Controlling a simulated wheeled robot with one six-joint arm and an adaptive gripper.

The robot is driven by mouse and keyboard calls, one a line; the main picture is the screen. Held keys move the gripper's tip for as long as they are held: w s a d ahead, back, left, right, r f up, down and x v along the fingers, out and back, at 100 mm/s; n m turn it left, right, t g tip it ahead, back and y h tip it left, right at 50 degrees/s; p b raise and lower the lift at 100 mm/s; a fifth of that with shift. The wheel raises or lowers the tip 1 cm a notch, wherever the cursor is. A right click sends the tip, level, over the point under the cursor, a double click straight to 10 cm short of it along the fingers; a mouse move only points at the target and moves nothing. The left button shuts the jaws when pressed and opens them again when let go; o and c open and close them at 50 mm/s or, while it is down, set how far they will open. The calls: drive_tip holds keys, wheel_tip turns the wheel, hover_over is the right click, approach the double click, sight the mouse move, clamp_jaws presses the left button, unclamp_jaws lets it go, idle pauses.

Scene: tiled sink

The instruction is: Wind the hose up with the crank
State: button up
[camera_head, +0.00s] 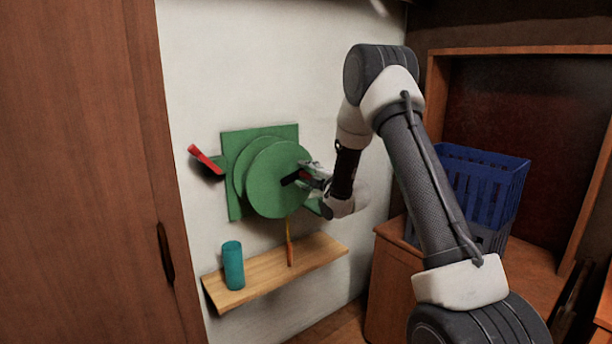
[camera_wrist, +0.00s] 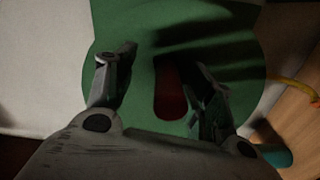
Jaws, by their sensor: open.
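The green hose reel (camera_head: 270,180), with round discs on a square back plate, is mounted on the white wall. In the wrist view its green disc (camera_wrist: 140,25) fills the middle. My gripper (camera_head: 300,178) is at the front of the reel disc, with its fingers apart. In the wrist view a dark red crank handle (camera_wrist: 170,92) lies between the open fingers, nearer the right one; I cannot tell whether it touches. A short yellow-orange hose end (camera_head: 289,245) hangs below the reel; a yellow piece also shows in the wrist view (camera_wrist: 295,87). The rest of the hose is hidden.
A red lever (camera_head: 205,159) sticks out left of the reel. A wooden shelf (camera_head: 250,281) below holds a teal cup (camera_head: 233,265). A blue crate (camera_head: 482,180) stands at right on a wooden cabinet (camera_head: 392,275). A wooden door (camera_head: 80,170) is at left.

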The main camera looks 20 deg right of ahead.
drive_tip(key=shift+s, duration=0.1)
drive_tip(key=v, duration=0.7)
drive_tip(key=shift+s+d, duration=0.15)
drive_tip(key=shift+s, duration=0.2)
drive_tip(key=shift+r, duration=0.1)
drive_tip(key=s+d+r+m+g+h, duration=0.2)
drive_tip(key=s+r+m+g+h, duration=0.1)
drive_tip(key=s+r+m, duration=0.3)
drive_tip(key=s+d+r+m+g+h, duration=0.2)
drive_tip(key=s+r+m+g+h, duration=0.15)
drive_tip(key=s, duration=0.45)
drive_tip(key=s+a+m+g, duration=0.1)
drive_tip(key=s+m+g, duration=0.5)
drive_tip(key=s, duration=2.4)
drive_tip(key=m+y, duration=0.1)
drive_tip(key=m, duration=0.2)
drive_tip(key=shift+s+a+m, duration=0.15)
drive_tip(key=shift+a+m, duration=0.2)
drive_tip(key=shift+a, duration=0.05)
